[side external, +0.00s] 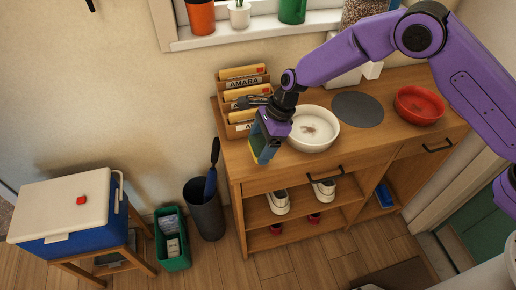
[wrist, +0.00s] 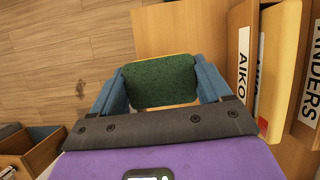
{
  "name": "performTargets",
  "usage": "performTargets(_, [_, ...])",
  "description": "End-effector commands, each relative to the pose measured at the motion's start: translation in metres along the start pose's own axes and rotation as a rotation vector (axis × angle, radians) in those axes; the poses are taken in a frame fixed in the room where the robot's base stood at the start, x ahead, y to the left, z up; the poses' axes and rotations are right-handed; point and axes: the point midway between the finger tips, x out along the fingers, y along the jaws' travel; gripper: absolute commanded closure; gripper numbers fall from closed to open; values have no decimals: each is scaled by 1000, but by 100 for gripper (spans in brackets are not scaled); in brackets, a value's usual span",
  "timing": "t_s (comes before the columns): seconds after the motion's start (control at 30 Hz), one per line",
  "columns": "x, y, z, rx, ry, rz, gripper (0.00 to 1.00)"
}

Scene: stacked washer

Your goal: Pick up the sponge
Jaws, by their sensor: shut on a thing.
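The sponge (wrist: 160,84) has a dark green scouring face and a thin yellow edge. In the wrist view it sits between the two blue fingers of my gripper (wrist: 163,76), which is shut on it. In the side external view my gripper (side external: 265,146) is at the left front corner of the wooden cabinet (side external: 300,176), and the sponge shows there as a small yellow and green patch, partly hidden by the fingers. I cannot tell how far the sponge is above the cabinet top.
A wooden letter holder (side external: 240,98) stands close behind my gripper. A white bowl (side external: 314,130) is just right of it, and a red bowl (side external: 420,105) farther right. A dark bin (side external: 205,212) with a blue-handled item stands on the floor below left. A blue cooler (side external: 75,215) is far left.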

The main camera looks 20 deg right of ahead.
Motion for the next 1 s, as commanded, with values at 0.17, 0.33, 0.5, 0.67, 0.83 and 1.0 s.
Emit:
performTargets(0.17, [-36,20,-3,1,-2,-2,50])
performTargets(0.33, [-64,43,-9,2,-1,-1,50])
performTargets(0.5, [-83,68,-21,1,0,-1,50])
performTargets(0.67, [-98,86,-30,1,-1,-2,50])
performTargets(0.83, [-108,99,-36,0,-1,-1,50])
performTargets(1.0, [-112,105,-38,1,-1,-1,50])
